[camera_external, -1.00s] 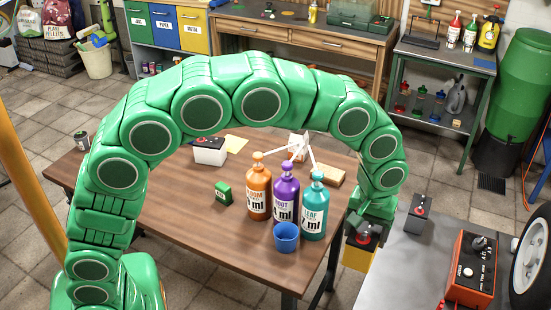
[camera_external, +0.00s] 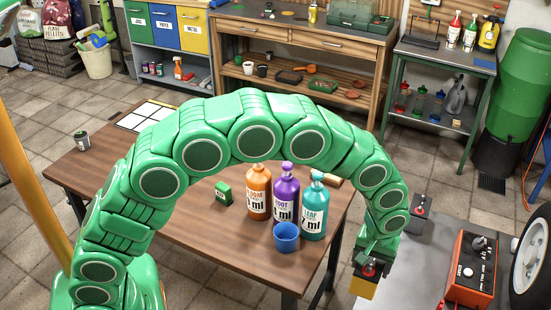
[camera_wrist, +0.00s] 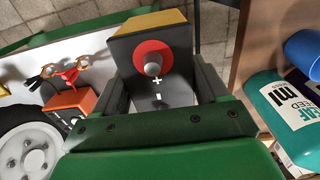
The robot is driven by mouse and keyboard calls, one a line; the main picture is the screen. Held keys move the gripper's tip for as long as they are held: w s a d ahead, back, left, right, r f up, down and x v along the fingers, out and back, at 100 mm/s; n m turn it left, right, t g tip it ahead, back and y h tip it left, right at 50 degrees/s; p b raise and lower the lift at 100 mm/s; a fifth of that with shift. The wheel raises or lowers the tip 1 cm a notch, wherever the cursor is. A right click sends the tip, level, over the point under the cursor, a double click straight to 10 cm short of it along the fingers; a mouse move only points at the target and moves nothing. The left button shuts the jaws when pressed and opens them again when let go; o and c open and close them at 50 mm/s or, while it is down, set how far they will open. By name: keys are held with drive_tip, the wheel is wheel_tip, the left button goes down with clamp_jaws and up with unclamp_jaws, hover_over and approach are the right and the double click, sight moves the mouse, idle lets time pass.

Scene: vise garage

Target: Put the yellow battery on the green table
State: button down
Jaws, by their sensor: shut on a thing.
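The yellow battery (camera_external: 361,287), with a dark top and a red terminal, hangs upright from my gripper (camera_external: 371,262). In the wrist view the battery (camera_wrist: 122,48) shows its grey top and red-ringed post between the two fingers of my gripper (camera_wrist: 165,80), which is shut on it. It is held at the left edge of the near grey-topped table (camera_external: 400,280); I cannot tell whether it is over the top or beside it. In the wrist view this table has a green edge (camera_wrist: 62,32).
The wooden table (camera_external: 220,250) holds bottles (camera_external: 259,195) and a blue cup (camera_external: 286,236). A green-legged table (camera_external: 440,58) stands at the back right.

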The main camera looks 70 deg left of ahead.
drive_tip(key=shift+w+d+f, duration=0.2)
drive_tip(key=shift+w+f, duration=1.55)
drive_tip(key=shift+f, duration=0.15)
drive_tip(key=shift+w+d+f, duration=0.25)
drive_tip(key=shift+w+f, duration=1.45)
drive_tip(key=shift+f, duration=0.15)
drive_tip(key=shift+w+d+f, duration=0.2)
drive_tip(key=shift+w+f, duration=1.55)
drive_tip(key=shift+f, duration=0.15)
drive_tip(key=shift+f, duration=0.1)
unclamp_jaws()
